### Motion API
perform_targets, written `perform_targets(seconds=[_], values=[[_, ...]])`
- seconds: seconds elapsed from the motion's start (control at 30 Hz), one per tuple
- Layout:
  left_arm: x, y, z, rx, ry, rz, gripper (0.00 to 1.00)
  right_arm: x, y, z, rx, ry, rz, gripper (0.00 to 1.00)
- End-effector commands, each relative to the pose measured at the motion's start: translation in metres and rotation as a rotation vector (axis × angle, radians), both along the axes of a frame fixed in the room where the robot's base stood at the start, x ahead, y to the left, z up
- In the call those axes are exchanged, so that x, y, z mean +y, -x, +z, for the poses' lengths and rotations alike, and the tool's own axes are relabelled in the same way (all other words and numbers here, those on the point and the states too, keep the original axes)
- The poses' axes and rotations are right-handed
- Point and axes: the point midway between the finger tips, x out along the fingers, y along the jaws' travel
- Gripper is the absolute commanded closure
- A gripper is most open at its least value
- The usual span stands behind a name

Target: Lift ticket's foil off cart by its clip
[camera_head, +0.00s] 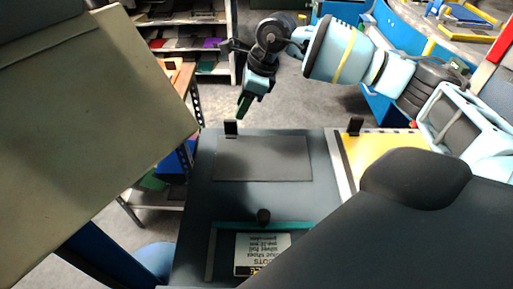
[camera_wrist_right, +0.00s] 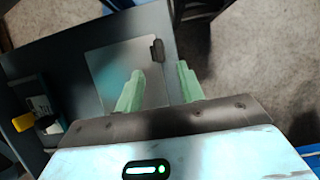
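The ticket (camera_head: 262,255) lies upside down to me in a teal-edged holder at the front of the dark cart (camera_head: 195,215). Its small print seems to include "silver foil". A grey foil sheet (camera_head: 262,160) lies flat behind it, with a black clip (camera_head: 231,129) at its far left edge. In the right wrist view the sheet (camera_wrist_right: 108,55) and clip (camera_wrist_right: 157,50) show beyond my fingers. My right gripper (camera_head: 243,106) is open and empty, above and just beyond the clip. In the wrist view the clip appears between its green fingertips (camera_wrist_right: 160,72), apart from them. My left gripper is out of view.
A yellow sheet (camera_head: 380,150) with another black clip (camera_head: 355,126) lies right of the grey one. A large beige panel (camera_head: 90,120) blocks the left. Shelves (camera_head: 190,35) stand behind, with open floor between.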

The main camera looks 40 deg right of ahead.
Motion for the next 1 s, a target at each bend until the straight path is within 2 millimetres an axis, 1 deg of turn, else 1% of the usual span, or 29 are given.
perform_targets(seconds=[0.03, 0.13, 0.37, 0.6, 0.7, 0.8, 1.0], values=[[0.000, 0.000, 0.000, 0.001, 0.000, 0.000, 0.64, 0.002, -0.001, -0.006, 0.004, 0.001, 0.001, 0.62], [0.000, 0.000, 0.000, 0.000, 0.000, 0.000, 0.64, 0.005, -0.003, -0.015, 0.002, 0.000, 0.001, 0.62], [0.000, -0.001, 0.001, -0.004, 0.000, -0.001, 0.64, 0.008, -0.005, -0.022, 0.003, 0.000, 0.001, 0.62], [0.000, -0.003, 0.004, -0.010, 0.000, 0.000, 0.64, 0.018, -0.013, -0.052, 0.002, 0.000, 0.001, 0.62], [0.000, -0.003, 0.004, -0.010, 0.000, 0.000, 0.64, 0.020, -0.015, -0.061, 0.002, 0.000, -0.001, 0.62], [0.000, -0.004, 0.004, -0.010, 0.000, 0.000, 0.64, 0.022, -0.016, -0.065, 0.000, 0.000, -0.001, 0.62], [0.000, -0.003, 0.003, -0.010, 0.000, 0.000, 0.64, 0.022, -0.016, -0.065, 0.000, 0.000, 0.000, 0.62]])
